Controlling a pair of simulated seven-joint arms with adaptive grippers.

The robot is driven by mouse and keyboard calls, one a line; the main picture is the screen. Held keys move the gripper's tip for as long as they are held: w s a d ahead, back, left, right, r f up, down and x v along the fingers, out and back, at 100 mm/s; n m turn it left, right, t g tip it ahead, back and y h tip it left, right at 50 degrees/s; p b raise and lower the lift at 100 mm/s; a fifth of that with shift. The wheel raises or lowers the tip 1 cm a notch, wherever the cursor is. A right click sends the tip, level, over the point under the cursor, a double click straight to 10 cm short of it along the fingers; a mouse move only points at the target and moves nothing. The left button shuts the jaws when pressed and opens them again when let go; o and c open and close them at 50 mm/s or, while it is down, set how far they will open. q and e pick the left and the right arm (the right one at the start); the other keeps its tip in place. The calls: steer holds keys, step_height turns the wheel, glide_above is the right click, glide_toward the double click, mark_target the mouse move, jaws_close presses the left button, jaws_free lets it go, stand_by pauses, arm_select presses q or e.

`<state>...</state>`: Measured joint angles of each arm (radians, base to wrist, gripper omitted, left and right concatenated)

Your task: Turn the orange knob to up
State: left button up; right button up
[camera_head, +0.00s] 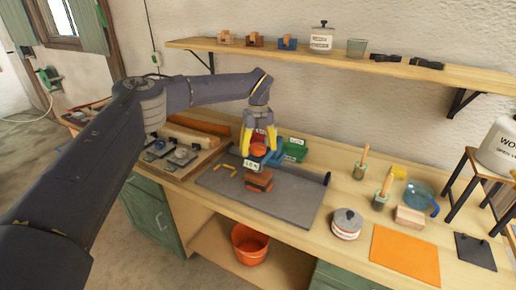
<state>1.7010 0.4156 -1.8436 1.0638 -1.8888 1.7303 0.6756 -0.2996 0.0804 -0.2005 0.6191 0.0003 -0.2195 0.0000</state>
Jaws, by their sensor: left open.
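The orange knob (258,149) is a small round piece above the grey mat, near the middle of the view. A white label (251,164) with dark lettering shows just below it, too small to read surely. My left gripper (258,139) comes down from above with its yellow fingers apart. One finger is on each side of the knob; I cannot tell whether they touch it. The fingers partly hide the knob, and its pointing direction cannot be made out. My right gripper is not in view.
Blue and green bins (295,149) stand close behind the gripper. A brown and orange block (259,181) and small yellow pieces (224,170) lie on the grey mat (285,207). A lidded pot (346,224) stands to the right. A shelf (345,63) runs above.

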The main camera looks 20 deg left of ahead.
mark_target(258, 146)
arm_select(q)
step_height(258, 146, up, 12)
stand_by(0.6)
